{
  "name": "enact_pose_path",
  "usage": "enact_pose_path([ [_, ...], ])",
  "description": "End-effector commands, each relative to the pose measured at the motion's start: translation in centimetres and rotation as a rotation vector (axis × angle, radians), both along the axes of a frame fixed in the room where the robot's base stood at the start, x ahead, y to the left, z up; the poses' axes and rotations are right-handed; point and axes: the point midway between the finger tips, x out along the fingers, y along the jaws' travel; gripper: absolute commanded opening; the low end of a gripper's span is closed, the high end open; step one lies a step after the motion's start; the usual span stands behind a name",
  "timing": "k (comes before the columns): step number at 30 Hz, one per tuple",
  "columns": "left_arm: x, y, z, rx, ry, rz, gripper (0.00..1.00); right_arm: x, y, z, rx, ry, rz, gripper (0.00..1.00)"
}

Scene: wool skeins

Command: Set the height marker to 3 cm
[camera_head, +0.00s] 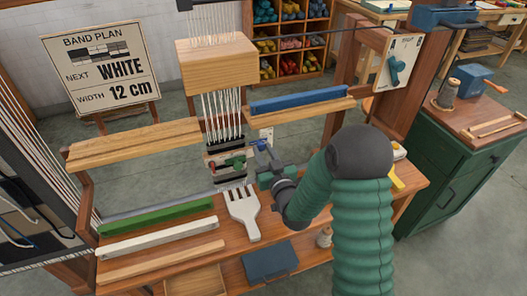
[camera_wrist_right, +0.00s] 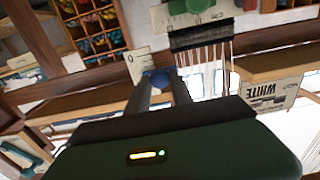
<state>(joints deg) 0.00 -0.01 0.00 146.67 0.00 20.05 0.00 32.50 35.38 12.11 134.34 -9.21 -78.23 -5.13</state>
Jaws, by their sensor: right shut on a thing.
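A small blue marker (camera_wrist_right: 156,77) sits against a white scale card (camera_wrist_right: 138,63); a "0" is legible on the card, but other marks are not. The card also shows in the head view (camera_head: 267,133), just right of the warp threads. My right gripper (camera_head: 262,152) is shut on the blue marker, its two fingers (camera_wrist_right: 158,84) on either side of it in the wrist view. Fingers and hand hide part of the card's lower area, and I cannot read the marker's height. My left gripper is not in view.
A white comb (camera_head: 242,210) and green bar (camera_head: 155,219) lie on the bench. A blue bar (camera_head: 300,99) lies behind.

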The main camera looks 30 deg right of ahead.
Motion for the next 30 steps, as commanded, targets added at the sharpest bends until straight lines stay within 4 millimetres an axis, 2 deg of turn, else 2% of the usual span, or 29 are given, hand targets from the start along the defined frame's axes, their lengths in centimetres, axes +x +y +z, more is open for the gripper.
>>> enact_pose_path([
  [1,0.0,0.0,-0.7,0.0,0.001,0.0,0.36,0.0,0.0,-0.7,0.0,0.001,-0.001,0.0],
  [8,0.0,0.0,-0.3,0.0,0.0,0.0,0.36,0.0,0.0,-0.4,0.0,0.002,-0.001,0.0],
  [9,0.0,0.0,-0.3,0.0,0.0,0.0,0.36,0.0,0.0,-0.4,0.0,0.002,-0.001,0.32],
  [13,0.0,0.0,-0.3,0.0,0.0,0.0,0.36,0.0,0.0,-0.4,0.0,0.001,-0.001,0.47],
  [23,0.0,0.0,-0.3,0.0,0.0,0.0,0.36,-0.3,0.1,-0.4,0.0,0.002,0.0,0.47],
  [26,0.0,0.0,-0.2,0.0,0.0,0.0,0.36,-1.6,0.3,-0.4,0.0,0.003,-0.001,0.47],
  [30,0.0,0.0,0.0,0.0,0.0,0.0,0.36,-5.1,1.2,-0.4,0.001,0.005,-0.001,0.47],
])
